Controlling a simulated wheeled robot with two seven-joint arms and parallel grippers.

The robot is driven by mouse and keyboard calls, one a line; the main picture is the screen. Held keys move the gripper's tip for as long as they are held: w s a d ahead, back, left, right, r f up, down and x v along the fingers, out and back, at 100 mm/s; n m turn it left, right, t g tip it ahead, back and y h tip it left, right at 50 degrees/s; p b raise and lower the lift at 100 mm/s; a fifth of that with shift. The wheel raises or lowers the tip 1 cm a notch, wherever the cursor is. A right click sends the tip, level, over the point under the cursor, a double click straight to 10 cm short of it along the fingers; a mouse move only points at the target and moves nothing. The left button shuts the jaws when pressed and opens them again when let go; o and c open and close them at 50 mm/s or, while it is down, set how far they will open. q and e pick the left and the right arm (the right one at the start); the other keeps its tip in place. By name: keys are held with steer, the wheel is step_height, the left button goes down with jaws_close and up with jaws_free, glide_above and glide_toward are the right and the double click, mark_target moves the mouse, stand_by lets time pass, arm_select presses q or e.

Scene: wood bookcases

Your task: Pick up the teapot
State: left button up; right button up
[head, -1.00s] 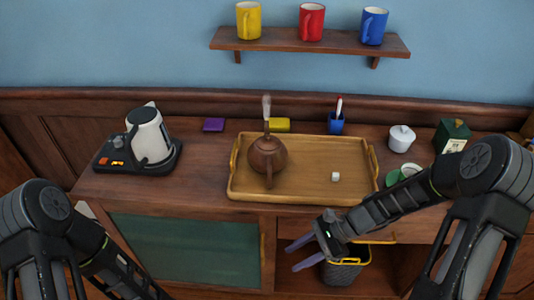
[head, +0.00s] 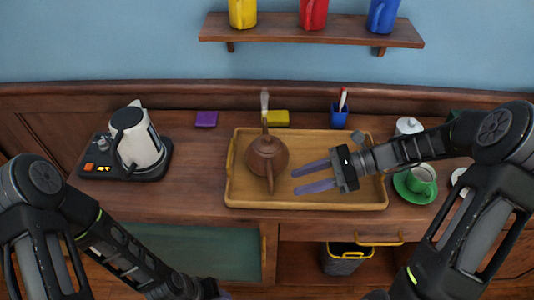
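The brown teapot (head: 266,157) stands on the left half of a wooden tray (head: 240,200) on the cabinet top. A narrow brown part of it points toward me. My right gripper (head: 294,180) is over the tray, just right of the teapot. Its two purple fingers are apart and point left at the teapot, with nothing between them. A gap shows between the fingertips and the teapot body. My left arm reaches to the bottom edge, where its gripper is mostly cut off.
An electric kettle (head: 137,140) stands on its base at the left. A green cup (head: 420,178) and a white lidded pot (head: 408,127) are right of the tray, near my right arm. A blue pen cup (head: 339,117) and a yellow block (head: 278,118) lie behind it. Mugs stand on a wall shelf (head: 310,33).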

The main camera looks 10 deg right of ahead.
steer(key=shift+x, duration=1.15)
steer(key=shift+p+x, duration=0.95)
steer(key=shift+x, duration=1.65)
steer(key=shift+w, duration=0.1)
steer(key=shift+d, duration=0.1)
jaws_close()
